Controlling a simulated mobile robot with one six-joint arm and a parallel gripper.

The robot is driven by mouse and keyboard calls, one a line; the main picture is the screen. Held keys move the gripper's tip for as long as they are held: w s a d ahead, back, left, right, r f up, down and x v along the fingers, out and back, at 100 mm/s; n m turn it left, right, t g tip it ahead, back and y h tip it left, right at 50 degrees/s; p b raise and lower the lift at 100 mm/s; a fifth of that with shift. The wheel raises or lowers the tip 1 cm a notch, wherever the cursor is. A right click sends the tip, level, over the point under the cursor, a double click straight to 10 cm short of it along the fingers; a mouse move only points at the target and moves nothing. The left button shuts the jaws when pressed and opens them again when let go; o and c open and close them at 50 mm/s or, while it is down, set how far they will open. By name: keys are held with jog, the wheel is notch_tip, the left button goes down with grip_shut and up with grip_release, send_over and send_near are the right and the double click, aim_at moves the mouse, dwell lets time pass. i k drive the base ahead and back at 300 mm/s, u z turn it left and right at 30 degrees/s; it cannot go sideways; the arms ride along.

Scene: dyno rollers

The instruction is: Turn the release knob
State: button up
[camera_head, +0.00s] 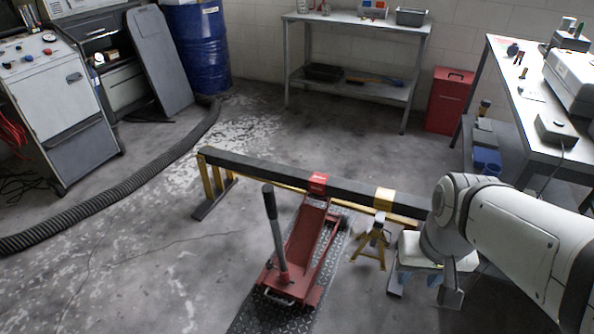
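A red floor jack (300,245) stands on a dark tread-plate strip in the middle front. Its grey handle (276,235) with a dark grip (268,200) stands nearly upright at its front left. The jack's red saddle (318,183) is at the long dark beam. I cannot pick out the release knob on the jack for certain at this size. My gripper (447,286) points down at the lower right, well to the right of the jack and apart from it. Its fingers are partly hidden by my arm, and I cannot tell their opening.
The dark beam (255,168) on yellow supports lies behind the jack. A yellow jack stand (374,240) stands between jack and my arm. A ribbed hose (110,195) and a console (60,105) are at left. A workbench (530,125) is at right. Floor left of the jack is clear.

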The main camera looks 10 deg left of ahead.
aim_at(270, 265)
jog(key=k, duration=1.2)
jog(key=z, duration=0.3)
jog(key=i, duration=1.05)
jog(key=u, duration=1.6)
jog(key=i, duration=0.25)
jog(key=z, duration=0.3)
